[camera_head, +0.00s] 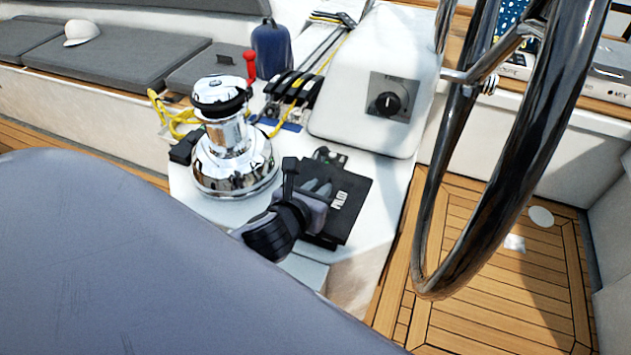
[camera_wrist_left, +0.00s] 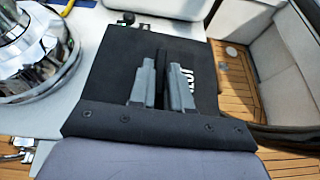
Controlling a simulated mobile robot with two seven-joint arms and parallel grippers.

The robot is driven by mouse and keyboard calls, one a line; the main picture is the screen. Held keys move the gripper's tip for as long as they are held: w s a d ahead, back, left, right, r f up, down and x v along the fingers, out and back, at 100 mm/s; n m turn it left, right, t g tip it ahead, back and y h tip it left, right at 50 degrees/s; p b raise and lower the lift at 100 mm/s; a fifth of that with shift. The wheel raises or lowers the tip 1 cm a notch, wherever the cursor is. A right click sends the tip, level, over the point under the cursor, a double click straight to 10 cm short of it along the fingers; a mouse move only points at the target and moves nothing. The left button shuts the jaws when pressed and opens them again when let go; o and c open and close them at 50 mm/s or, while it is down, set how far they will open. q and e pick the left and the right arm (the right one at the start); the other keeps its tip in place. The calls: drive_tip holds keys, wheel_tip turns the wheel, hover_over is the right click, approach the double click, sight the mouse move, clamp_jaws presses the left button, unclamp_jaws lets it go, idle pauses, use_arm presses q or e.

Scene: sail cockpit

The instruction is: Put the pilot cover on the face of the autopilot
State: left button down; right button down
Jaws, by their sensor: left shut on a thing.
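The pilot cover (camera_head: 352,203) is a black, flat square piece with white lettering, on or just above the white console beside the winch. My left gripper (camera_head: 318,190) is shut on it from the near side. In the left wrist view, the fingers (camera_wrist_left: 162,75) pinch a black fold of the cover (camera_wrist_left: 112,72), and a strip with snaps runs along its near edge. A small dark device (camera_head: 329,156) shows behind the cover's far edge. I cannot tell whether it is part of the autopilot; the autopilot's face is not clearly visible. My right gripper is not in view.
A chrome winch (camera_head: 233,150) stands close left of the cover. A white housing with a knob panel (camera_head: 389,98) rises behind. The large steering wheel (camera_head: 500,170) is to the right, over the teak floor (camera_head: 490,325). Yellow rope and rope clutches (camera_head: 291,87) lie behind the winch.

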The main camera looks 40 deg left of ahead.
use_arm(q)
drive_tip(key=shift+n+y, duration=0.4)
drive_tip(key=w+a+f, duration=0.2)
drive_tip(key=shift+w+a, duration=0.1)
drive_tip(key=shift+a, duration=0.3)
wheel_tip(320, 180, down, 5)
drive_tip(key=b, duration=0.6)
drive_tip(key=shift+r+b, duration=0.1)
drive_tip(key=shift+b, duration=0.25)
drive_tip(key=shift+f, duration=0.45)
drive_tip(key=shift+d+p, duration=0.1)
drive_tip(key=shift+p, duration=0.65)
drive_tip(key=shift+f, duration=1.2)
drive_tip(key=shift+f, duration=0.2)
idle(0.6)
drive_tip(key=shift+p, duration=0.6)
